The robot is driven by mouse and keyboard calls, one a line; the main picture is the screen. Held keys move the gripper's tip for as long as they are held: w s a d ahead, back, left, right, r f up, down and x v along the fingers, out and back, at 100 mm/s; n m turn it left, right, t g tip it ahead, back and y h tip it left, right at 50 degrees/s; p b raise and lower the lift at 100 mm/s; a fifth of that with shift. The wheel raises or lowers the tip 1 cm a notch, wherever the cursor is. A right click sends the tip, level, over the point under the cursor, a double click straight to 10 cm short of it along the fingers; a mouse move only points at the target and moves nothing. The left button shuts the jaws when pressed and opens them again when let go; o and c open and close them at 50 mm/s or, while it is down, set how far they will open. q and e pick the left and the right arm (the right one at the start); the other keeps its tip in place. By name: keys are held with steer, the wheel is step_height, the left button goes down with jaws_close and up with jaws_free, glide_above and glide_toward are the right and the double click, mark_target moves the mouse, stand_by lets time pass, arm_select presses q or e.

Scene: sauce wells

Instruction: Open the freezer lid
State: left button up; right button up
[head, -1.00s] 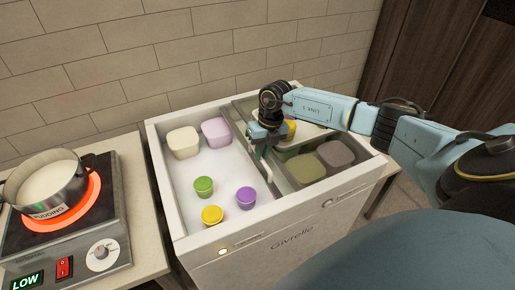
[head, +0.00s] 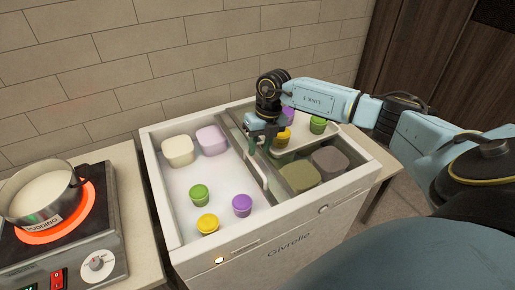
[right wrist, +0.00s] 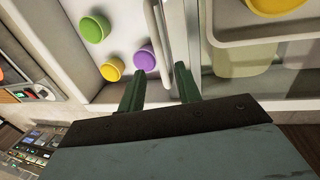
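The freezer (head: 187,245) stands in the middle of the head view. Its glass lid (head: 228,124) lies over the right half, and the left half is uncovered. A pale bar handle (head: 257,170) runs along the lid's left edge. It also shows in the right wrist view, as a pale bar (right wrist: 158,30) just beyond the fingertips. My right gripper (head: 262,143) is above the far end of the handle. In the right wrist view its two green fingers (right wrist: 160,78) are apart with nothing held between them. My left gripper is not in view.
Purple, green and yellow (head: 283,136) tubs stand on a pale tray (head: 300,145) at the right. Green (head: 200,194), yellow (head: 208,224) and purple (head: 242,205) tubs and two larger tubs sit in the open half. A pot (head: 42,200) stands on a glowing burner at the left.

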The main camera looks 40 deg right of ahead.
step_height(320, 180, up, 8)
steer(key=d, duration=0.1)
steer(key=shift+s+d, duration=0.2)
steer(key=shift+d, duration=0.1)
stand_by(0.3)
